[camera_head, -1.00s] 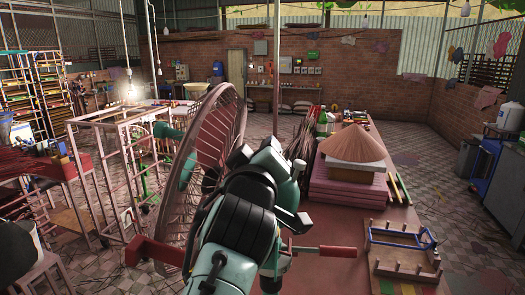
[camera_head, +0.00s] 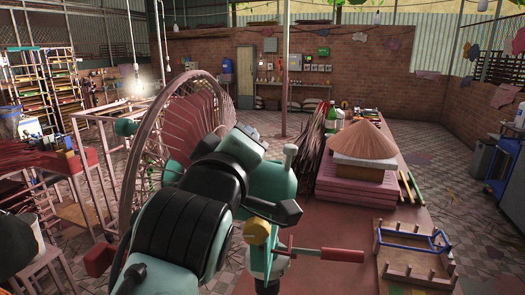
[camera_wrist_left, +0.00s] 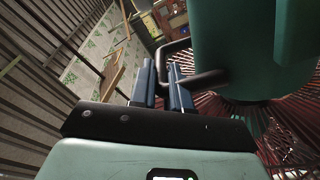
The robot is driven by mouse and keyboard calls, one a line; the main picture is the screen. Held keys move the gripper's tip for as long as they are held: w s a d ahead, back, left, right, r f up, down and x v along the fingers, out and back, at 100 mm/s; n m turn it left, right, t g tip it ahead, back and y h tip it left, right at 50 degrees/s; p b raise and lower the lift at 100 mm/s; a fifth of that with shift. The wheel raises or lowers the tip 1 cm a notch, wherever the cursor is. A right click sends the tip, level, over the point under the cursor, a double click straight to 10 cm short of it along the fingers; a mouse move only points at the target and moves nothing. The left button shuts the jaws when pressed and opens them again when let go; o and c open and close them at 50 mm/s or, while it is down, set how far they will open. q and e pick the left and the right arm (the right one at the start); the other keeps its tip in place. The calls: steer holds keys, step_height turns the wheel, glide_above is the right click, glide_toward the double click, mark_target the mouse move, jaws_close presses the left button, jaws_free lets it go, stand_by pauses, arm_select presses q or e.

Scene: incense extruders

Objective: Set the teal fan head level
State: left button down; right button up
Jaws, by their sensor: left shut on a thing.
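The teal fan head (camera_head: 275,182) stands in the middle of the head view, with its round pinkish wire cage (camera_head: 130,165) to the left. The cage looks tilted; I cannot tell whether the head is level. My left arm crosses in front and hides part of the fan and my left gripper in the head view. In the left wrist view my left gripper (camera_wrist_left: 163,84) is shut on a dark handle bar (camera_wrist_left: 203,82) beside the teal housing (camera_wrist_left: 240,45). A lever with a red grip (camera_head: 342,254) sticks out right, below the head. My right gripper is not in view.
A red-topped table (camera_head: 330,220) runs along the right, with a conical hat (camera_head: 363,140) on a pink stack and a wooden peg frame (camera_head: 415,265). A pink metal rack (camera_head: 88,150) stands at the left. The tiled floor behind is partly clear.

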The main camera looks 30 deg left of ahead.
arm_select(q)
steer(key=shift+s+a+f+n, duration=0.1)
steer(key=shift+a+f+n, duration=0.25)
steer(key=shift+a, duration=0.1)
steer(key=shift+s+a, duration=0.1)
steer(key=shift+a, duration=0.15)
steer(key=c, duration=1.1)
jaws_free()
steer(key=shift+d, duration=0.1)
steer(key=shift+r, duration=0.1)
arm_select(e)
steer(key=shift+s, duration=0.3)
arm_select(q)
steer(key=shift+s, duration=0.1)
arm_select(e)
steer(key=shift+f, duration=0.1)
arm_select(q)
steer(key=b+v, duration=0.3)
steer(key=v, duration=1)
steer(key=shift+s+r, duration=0.15)
steer(key=shift+s, duration=0.05)
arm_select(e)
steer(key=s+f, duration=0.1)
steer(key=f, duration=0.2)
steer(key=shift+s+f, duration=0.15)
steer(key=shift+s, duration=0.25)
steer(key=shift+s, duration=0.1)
